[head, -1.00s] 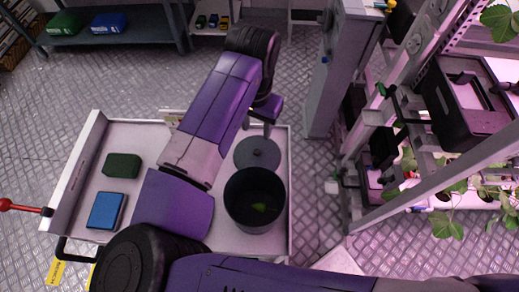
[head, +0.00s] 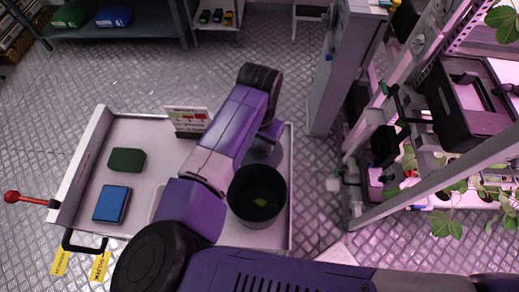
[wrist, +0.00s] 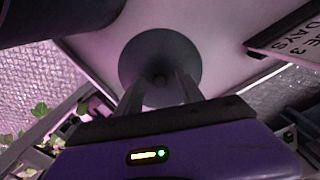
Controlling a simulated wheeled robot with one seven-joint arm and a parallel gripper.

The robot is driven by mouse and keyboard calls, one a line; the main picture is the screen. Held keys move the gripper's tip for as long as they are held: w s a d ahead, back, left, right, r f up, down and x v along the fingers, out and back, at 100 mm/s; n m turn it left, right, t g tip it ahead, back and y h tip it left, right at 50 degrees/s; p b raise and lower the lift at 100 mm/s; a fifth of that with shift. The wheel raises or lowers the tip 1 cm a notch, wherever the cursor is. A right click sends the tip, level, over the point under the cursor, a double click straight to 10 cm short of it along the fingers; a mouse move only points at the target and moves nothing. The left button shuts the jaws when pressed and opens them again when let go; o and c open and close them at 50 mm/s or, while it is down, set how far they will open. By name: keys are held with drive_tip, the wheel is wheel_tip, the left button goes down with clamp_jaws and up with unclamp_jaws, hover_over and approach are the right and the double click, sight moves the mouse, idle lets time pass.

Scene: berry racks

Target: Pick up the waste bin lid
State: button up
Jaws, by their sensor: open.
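The waste bin lid is a dark grey disc with a small knob. In the wrist view the lid (wrist: 152,50) lies flat on the cart's white surface, with its knob between and beyond my fingertips. My gripper (wrist: 160,82) is open and its two fingers point at the lid; I cannot tell how far above it they are. In the head view the lid (head: 266,152) shows only partly behind my arm, and my fingers are hidden. The dark round waste bin (head: 257,196) stands upright and open beside the lid, with a green leaf inside.
The white cart (head: 140,232) also holds a green box (head: 127,160), a blue box (head: 111,204) and a small sign (head: 188,121). A grey post (head: 340,70) and the plant rack (head: 400,205) stand close on the right. Floor is clear behind the cart.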

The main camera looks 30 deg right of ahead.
clamp_jaws()
